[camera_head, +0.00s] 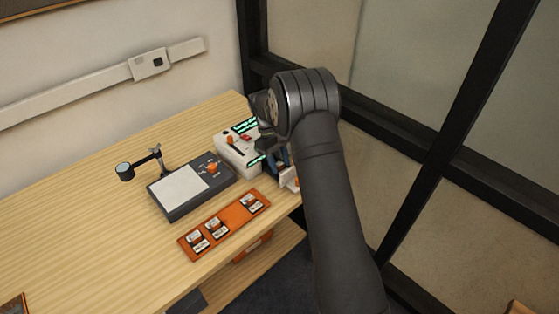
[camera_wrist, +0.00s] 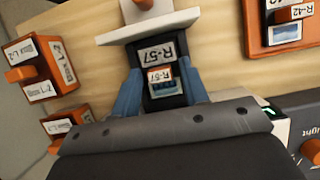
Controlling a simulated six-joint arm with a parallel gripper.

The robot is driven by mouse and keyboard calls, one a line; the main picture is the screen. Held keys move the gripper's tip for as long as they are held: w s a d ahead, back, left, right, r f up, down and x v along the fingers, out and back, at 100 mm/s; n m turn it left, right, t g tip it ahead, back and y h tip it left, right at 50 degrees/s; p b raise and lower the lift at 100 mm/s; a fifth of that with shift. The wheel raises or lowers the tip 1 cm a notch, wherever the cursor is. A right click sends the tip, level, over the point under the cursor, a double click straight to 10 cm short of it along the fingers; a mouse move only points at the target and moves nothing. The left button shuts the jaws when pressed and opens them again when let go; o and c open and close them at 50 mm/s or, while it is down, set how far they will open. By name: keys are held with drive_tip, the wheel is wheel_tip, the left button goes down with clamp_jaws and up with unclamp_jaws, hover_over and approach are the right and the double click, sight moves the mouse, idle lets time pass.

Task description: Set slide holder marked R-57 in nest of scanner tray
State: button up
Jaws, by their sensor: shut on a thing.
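The slide holder marked R-57 (camera_wrist: 158,54) is dark, with a white label and a small picture, and sits between the blue fingers of my gripper (camera_wrist: 160,92) in the wrist view. My gripper is shut on it. A white plate (camera_wrist: 148,27) with an orange knob (camera_wrist: 145,4) lies just beyond the holder; whether they touch I cannot tell. In the head view my gripper (camera_head: 281,160) is beside a white device (camera_head: 235,150) with green-lit edges, near the desk's right edge. The holder is hidden there by my arm. I cannot make out the tray's nest.
An orange rack (camera_head: 222,227) with several slide holders lies in front; one marked R-42 (camera_wrist: 285,33) shows in the wrist view. A grey light panel (camera_head: 188,188) and a magnifier stand (camera_head: 125,171) are left of the device. Orange-and-white boxes (camera_wrist: 35,65) are lower down.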

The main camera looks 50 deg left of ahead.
idle(0.4)
drive_tip(key=o, duration=1)
drive_tip(key=shift+o, duration=0.2)
drive_tip(key=shift+r, duration=3.5)
wheel_tip(320, 180, down, 7)
drive_tip(key=shift+f, duration=0.1)
drive_tip(key=shift+r, duration=0.45)
drive_tip(key=shift+f, duration=0.15)
